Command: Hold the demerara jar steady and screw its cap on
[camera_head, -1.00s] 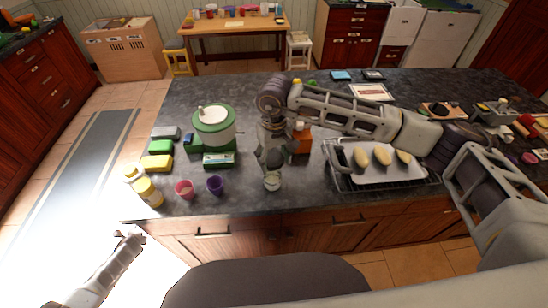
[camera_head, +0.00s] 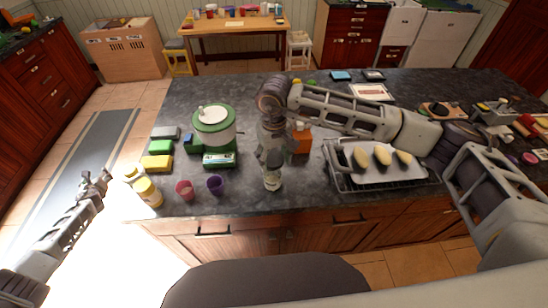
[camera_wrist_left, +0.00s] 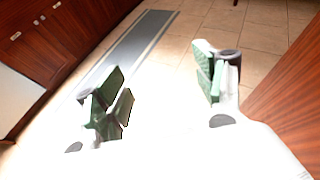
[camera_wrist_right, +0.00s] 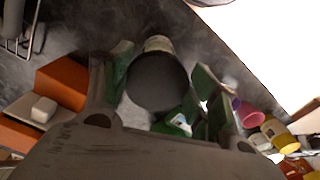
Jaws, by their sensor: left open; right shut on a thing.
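A small jar with a pale label (camera_head: 272,183) stands near the counter's front edge, directly below my right gripper (camera_head: 270,163). I take it for the demerara jar; its label is too small to read. In the right wrist view a round dark cap (camera_wrist_right: 157,82) is between the fingers, with the labelled jar (camera_wrist_right: 158,43) showing just beyond it. My right gripper is shut on the cap. I cannot tell whether the cap is seated on the jar. My left gripper (camera_head: 93,184) is open and empty, off the counter's left end; its spread fingers show in its wrist view (camera_wrist_left: 165,95).
Yellow jars (camera_head: 149,192), a red cup (camera_head: 185,190) and a purple cup (camera_head: 215,185) stand left of the jar. An orange box (camera_head: 301,140) and a rack with a tray (camera_head: 385,178) are to the right.

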